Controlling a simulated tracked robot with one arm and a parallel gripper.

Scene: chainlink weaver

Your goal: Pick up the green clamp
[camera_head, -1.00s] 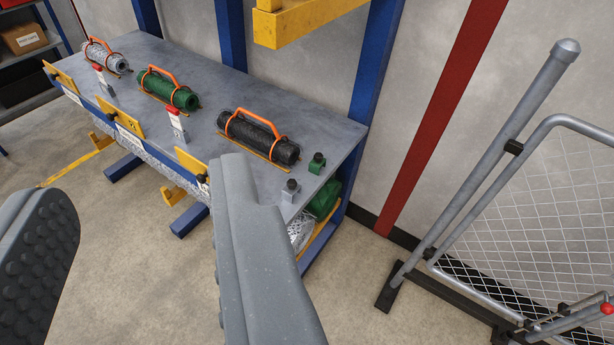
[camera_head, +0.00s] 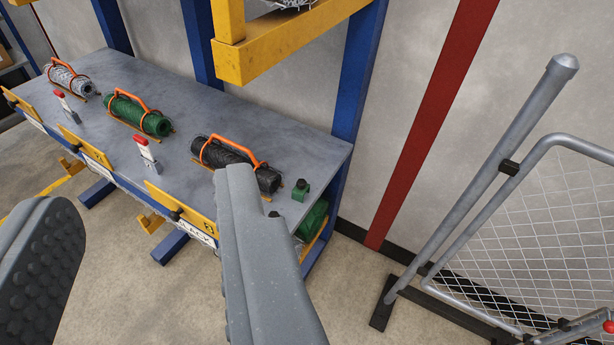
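The green clamp (camera_head: 301,190) is a small green block with a dark top. It stands on the right end of the grey bench top (camera_head: 325,150), to the right of the black roll. My gripper (camera_head: 150,250) is open and empty, its two grey fingers wide apart in the foreground. The right finger lies just left of the clamp in the picture and hides part of the bench's front right corner. A dark knob (camera_head: 274,214) shows beside this finger; what it sits on is hidden.
Rolls in white (camera_head: 70,78), green (camera_head: 138,113) and black (camera_head: 240,163) with orange handles lie on the bench. Yellow plates (camera_head: 180,208) line its front edge. A yellow beam (camera_head: 290,45) hangs above. A chainlink gate panel (camera_head: 540,230) stands at right.

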